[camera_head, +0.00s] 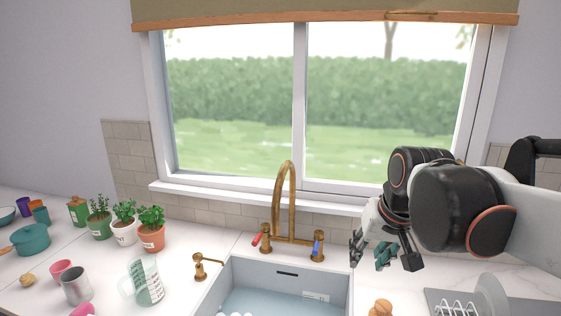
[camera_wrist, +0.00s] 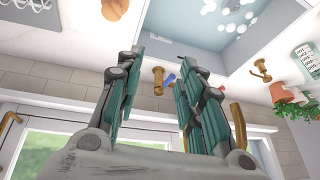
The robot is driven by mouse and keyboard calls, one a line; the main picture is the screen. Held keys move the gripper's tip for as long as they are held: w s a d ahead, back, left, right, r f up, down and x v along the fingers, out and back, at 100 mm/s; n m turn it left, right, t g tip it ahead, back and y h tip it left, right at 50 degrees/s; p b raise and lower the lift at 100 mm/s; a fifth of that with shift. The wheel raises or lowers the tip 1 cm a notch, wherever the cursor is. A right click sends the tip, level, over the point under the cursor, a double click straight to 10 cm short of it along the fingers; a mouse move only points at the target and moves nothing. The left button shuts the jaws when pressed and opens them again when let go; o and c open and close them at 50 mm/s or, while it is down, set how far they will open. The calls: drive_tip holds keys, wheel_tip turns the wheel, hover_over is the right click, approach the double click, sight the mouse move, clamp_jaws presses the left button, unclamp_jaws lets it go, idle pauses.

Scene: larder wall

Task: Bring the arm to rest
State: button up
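My gripper (camera_head: 385,258) is in the air at the right of the head view, over the counter just right of the sink and in front of the window wall. Its teal-padded fingers also show in the wrist view (camera_wrist: 160,58), which is turned upside down. They stand apart with a clear gap and nothing held between them. My arm reaches in from the right edge of the head view and hides part of the window frame and wall.
A brass tap (camera_head: 286,200) and sink (camera_head: 270,302) stand left of my gripper. A glass measuring jug (camera_head: 147,283), potted herbs (camera_head: 124,225) and a teal pot (camera_head: 31,239) are further left. A grey dish rack (camera_head: 438,305) and an orange-brown object (camera_head: 380,308) lie below my arm.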

drive_tip(key=s+d+f+t, duration=0.1)
drive_tip(key=s+f, duration=0.3)
drive_tip(key=s, duration=0.3)
drive_tip(key=s+d+f+n+t+b, duration=0.1)
drive_tip(key=s+f, duration=0.3)
drive_tip(key=s, duration=0.3)
drive_tip(key=shift+f+h, duration=0.2)
drive_tip(key=shift+h, duration=0.2)
